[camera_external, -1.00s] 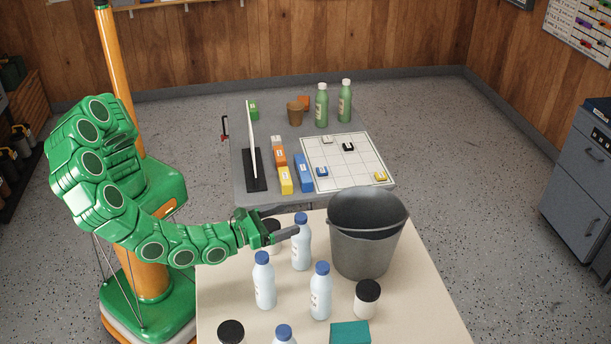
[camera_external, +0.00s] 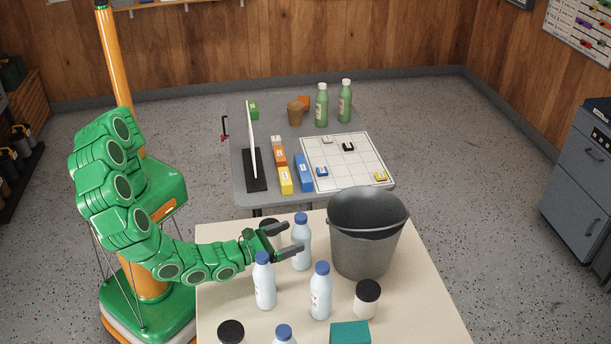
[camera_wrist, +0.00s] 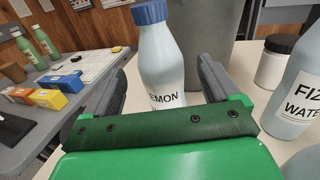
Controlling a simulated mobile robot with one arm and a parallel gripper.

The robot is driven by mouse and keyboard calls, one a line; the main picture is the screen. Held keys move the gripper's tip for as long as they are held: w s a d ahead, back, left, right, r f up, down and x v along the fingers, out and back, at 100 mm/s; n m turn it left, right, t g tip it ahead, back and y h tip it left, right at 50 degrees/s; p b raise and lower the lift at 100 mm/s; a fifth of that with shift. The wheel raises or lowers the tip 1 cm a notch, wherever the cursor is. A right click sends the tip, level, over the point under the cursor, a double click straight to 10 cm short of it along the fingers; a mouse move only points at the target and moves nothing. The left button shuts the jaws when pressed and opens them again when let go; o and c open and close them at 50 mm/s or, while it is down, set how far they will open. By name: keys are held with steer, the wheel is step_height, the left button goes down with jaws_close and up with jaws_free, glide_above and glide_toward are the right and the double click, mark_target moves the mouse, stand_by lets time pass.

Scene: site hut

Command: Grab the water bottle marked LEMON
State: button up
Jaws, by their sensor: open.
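The bottle marked LEMON (camera_wrist: 161,62) is pale with a blue cap and stands upright between my two fingers in the wrist view. The first letter of its label is hidden; "EMON" shows. It also shows in the external view (camera_external: 301,243), on the beige table left of the grey bucket. My gripper (camera_external: 294,238) is open, with one finger on each side of this bottle; its fingers show in the wrist view (camera_wrist: 163,80) too. I cannot tell whether either finger touches the bottle.
A bottle marked "FIZ… WATER" (camera_wrist: 303,95) stands to the right in the wrist view. Similar bottles (camera_external: 264,282) (camera_external: 320,292) stand close by. A black-lidded jar (camera_external: 367,298) and the bucket (camera_external: 366,250) are to the right. A teal box (camera_external: 350,333) lies at the front.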

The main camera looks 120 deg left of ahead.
mark_target(307, 231)
steer(key=shift+x, duration=3.15)
steer(key=c, duration=1.4)
